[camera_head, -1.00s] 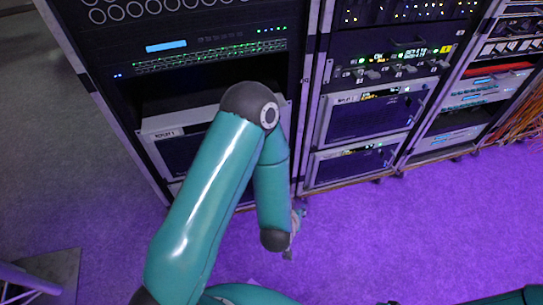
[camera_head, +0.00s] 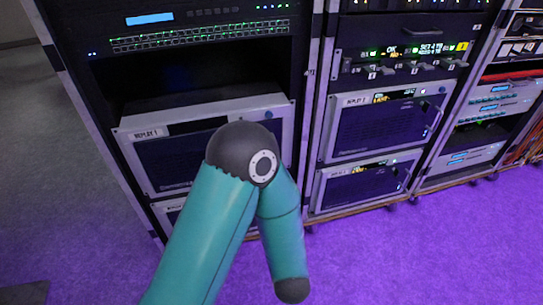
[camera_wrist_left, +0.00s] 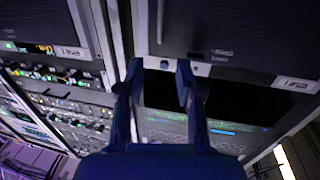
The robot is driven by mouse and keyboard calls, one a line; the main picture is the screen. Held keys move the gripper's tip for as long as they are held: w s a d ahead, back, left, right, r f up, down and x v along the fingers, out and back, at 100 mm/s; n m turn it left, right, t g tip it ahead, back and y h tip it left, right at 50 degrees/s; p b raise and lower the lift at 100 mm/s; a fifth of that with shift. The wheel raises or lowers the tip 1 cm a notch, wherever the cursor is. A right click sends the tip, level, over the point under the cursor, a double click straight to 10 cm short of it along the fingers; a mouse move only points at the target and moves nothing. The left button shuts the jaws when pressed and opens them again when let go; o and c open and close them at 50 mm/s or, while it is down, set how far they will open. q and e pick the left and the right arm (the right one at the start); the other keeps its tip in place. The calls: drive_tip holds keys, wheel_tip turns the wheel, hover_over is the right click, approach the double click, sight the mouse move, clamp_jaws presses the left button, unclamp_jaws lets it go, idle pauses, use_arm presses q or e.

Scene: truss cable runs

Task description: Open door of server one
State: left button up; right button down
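In the head view a server (camera_head: 195,143) with a grey frame and dark front sits low in the left rack. Its label seems to read Replay 1, and its door looks shut. My teal left arm covers its lower right part. My left gripper is out of sight in the head view. In the left wrist view my left gripper (camera_wrist_left: 159,66) is open, with nothing between its two fingers. The fingertips overlap the edge of a grey-framed dark panel (camera_wrist_left: 235,35), probably the same server upside down; contact cannot be told. My right gripper is not in view.
An open dark rack slot lies above the server, under a switch (camera_head: 200,36) with green lights. The middle rack holds two grey-framed servers with handles, an upper one (camera_head: 385,125) and a lower one (camera_head: 365,182). Purple-lit floor (camera_head: 440,250) is clear at the lower right.

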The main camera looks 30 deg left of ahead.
use_arm(q)
drive_tip(key=b+x, duration=0.4)
drive_tip(key=x, duration=1.1)
drive_tip(key=shift+w, duration=0.15)
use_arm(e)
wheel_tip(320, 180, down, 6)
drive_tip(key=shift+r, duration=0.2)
use_arm(q)
clamp_jaws()
drive_tip(key=shift+d, duration=0.1)
